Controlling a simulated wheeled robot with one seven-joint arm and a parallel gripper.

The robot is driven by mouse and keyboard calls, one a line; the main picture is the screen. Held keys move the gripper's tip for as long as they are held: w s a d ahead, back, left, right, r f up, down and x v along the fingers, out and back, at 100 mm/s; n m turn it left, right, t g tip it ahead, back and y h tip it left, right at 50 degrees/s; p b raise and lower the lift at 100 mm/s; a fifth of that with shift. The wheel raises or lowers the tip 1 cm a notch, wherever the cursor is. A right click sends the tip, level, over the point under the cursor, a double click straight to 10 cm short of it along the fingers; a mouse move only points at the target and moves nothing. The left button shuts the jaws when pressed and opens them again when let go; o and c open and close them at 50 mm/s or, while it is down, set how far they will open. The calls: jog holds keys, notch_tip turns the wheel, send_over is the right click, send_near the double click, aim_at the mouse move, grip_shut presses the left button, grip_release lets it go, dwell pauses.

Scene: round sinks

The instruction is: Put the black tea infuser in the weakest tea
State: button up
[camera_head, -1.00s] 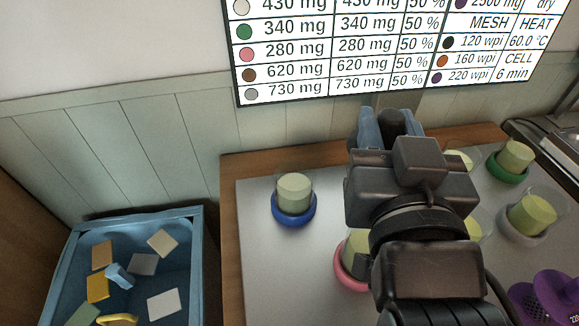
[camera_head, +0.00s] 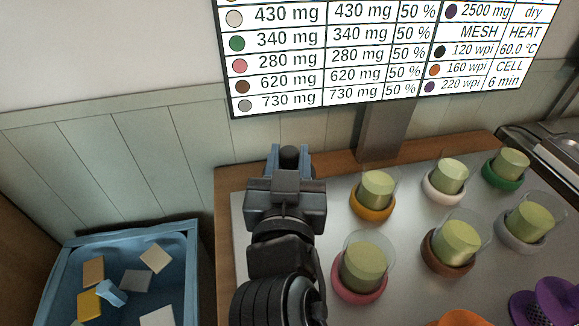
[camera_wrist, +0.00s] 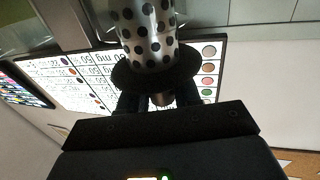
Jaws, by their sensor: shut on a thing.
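My gripper (camera_head: 289,157) is shut on the black tea infuser, held up above the left part of the tray. In the wrist view the infuser (camera_wrist: 148,35) has a shiny perforated cylinder and a black disc. Glass cups of pale green tea stand in coloured rings: pink (camera_head: 362,270), orange-yellow (camera_head: 376,195), white (camera_head: 446,181), brown (camera_head: 453,243), green (camera_head: 506,167) and grey (camera_head: 525,226). The blue-ringed cup is hidden by my arm. The board (camera_head: 330,55) lists green 340 mg and pink 280 mg; its top is cut off.
Purple infusers (camera_head: 555,300) and an orange one (camera_head: 465,318) lie at the lower right. A blue bin (camera_head: 195,270) with tea squares stands at the left. A post (camera_head: 385,130) rises behind the tray (camera_head: 340,215).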

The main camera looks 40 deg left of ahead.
jog(key=shift+f, duration=0.85)
jog(key=shift+f+b, duration=0.35)
jog(key=shift+b, duration=0.15)
jog(key=shift+f, duration=0.2)
jog(key=o, duration=1.1)
